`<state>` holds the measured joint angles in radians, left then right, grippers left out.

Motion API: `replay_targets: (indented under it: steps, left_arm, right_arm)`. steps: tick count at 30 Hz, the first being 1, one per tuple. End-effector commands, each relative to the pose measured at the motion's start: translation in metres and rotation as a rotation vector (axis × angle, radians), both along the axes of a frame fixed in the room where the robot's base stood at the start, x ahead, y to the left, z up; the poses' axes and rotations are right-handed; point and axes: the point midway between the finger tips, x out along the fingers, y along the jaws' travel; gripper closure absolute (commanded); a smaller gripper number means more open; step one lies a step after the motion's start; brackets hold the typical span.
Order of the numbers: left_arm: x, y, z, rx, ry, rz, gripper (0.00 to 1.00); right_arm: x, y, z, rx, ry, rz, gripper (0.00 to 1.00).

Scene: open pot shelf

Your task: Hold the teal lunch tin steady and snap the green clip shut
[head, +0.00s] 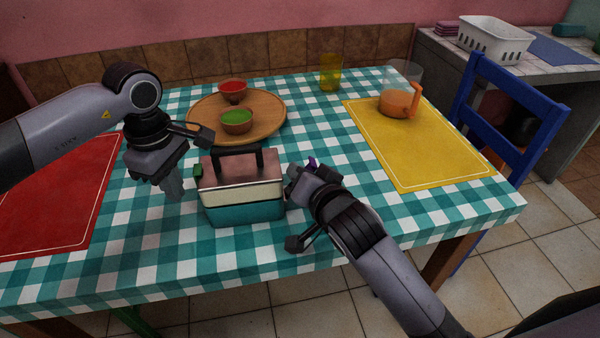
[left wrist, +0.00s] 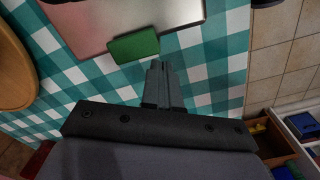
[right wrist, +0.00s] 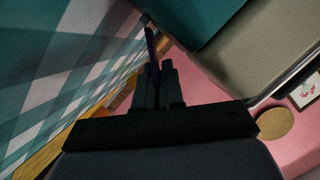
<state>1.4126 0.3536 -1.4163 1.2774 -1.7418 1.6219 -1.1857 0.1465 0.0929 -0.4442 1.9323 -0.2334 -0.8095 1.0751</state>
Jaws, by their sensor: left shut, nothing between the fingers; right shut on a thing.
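The lunch tin (head: 240,213) stands upright near the table's front, with a teal base, cream middle, pinkish metallic lid and black handle. The green clip (head: 198,171) is on its left side; in the left wrist view the clip (left wrist: 133,46) juts out from the lid edge. My left gripper (head: 175,190) is shut and empty, left of the tin, its tips (left wrist: 157,68) close to the clip with a small apparent gap. My right gripper (head: 293,172) is at the tin's right side, shut on a thin purple piece (right wrist: 151,45). Whether this piece joins the tin is unclear.
Behind the tin is a round wooden tray (head: 270,125) with a green bowl (head: 237,122) and a red bowl (head: 233,88). A red mat (head: 85,205) lies left. A blue chair (head: 490,120) stands beyond.

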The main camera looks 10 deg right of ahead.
Motion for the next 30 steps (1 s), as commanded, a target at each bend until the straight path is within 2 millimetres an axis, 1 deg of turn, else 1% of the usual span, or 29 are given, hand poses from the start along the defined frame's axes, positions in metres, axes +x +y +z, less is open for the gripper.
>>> replay_targets:
  steps: [10, 16, 20, 30]
  left_arm:
    - [0.001, 0.022, 0.0, 0.0, 0.0, 0.001, 1.0]
    - [0.001, 0.026, 0.002, 0.0, -0.001, -0.002, 1.0]
    - [0.002, 0.026, 0.012, -0.001, -0.003, -0.001, 1.0]
    - [0.002, 0.026, 0.047, -0.001, -0.003, -0.001, 1.0]
  right_arm:
    - [0.0, 0.0, 0.0, 0.0, -0.001, -0.001, 1.0]
    - [0.0, 0.0, 0.0, 0.0, -0.001, -0.001, 1.0]
    - [0.0, 0.0, 0.0, 0.0, -0.001, -0.001, 1.0]
    - [0.0, 0.0, 0.0, 0.0, -0.001, -0.001, 1.0]
